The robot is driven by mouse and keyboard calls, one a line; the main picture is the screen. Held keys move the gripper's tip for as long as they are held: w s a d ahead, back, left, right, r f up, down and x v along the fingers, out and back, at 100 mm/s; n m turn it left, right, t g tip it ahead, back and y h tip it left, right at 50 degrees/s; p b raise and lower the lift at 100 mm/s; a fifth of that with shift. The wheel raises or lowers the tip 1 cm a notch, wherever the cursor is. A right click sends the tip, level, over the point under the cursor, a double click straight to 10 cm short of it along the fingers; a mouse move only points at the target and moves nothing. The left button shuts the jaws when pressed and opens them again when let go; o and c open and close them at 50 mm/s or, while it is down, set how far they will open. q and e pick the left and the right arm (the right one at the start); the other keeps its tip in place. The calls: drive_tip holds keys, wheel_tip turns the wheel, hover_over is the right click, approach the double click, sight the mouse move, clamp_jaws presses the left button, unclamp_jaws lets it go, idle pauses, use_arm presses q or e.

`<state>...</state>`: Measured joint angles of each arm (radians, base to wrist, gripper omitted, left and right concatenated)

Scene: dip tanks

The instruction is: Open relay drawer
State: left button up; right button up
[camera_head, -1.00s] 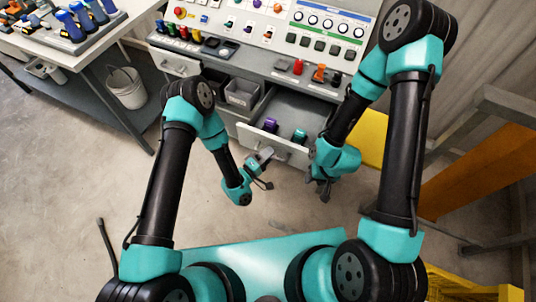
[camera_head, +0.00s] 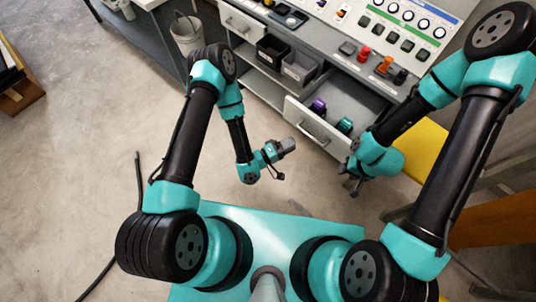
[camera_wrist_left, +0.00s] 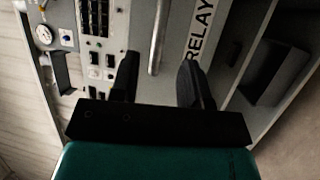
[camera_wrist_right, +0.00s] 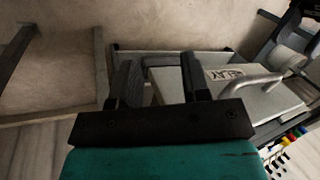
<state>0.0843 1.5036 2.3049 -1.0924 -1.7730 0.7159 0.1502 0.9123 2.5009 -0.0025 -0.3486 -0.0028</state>
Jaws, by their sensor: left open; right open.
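The relay drawer (camera_head: 335,147) stands pulled out of the grey cabinet, with a purple item (camera_head: 318,107) and a teal item (camera_head: 345,125) inside. Its front carries a bar handle (camera_head: 312,128). My left gripper (camera_head: 287,146) is open and empty, in front of the drawer and apart from the handle. In the left wrist view the handle (camera_wrist_left: 157,35) lies ahead, between the line of the open fingers (camera_wrist_left: 158,70), beside the RELAY label (camera_wrist_left: 201,25). My right gripper (camera_head: 353,185) is open and empty near the drawer's right front corner. The right wrist view shows the drawer front (camera_wrist_right: 270,104) beyond its fingers (camera_wrist_right: 158,65).
Two dark bins (camera_head: 299,68) sit on an open shelf left of the drawer. A control panel (camera_head: 410,25) with knobs and buttons stands above. A white bucket (camera_head: 187,35) is at the upper left. A yellow object (camera_head: 425,148) is right of my right gripper. The floor on the left is mostly clear.

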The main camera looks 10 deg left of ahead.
use_arm(q)
drive_tip(key=v, duration=0.9)
idle(0.6)
drive_tip(key=w+a+f+m+g+y, duration=0.3)
drive_tip(key=a+m+g+y, duration=0.25)
drive_tip(key=a+y, duration=0.3)
drive_tip(key=s+a+r+n+g+y, duration=0.1)
drive_tip(key=s+a+r+g+y, duration=0.3)
drive_tip(key=s+a+r+g, duration=0.1)
drive_tip(key=shift+s+a+r, duration=0.55)
drive_tip(key=shift+a+r, duration=0.15)
drive_tip(key=shift+a, duration=0.3)
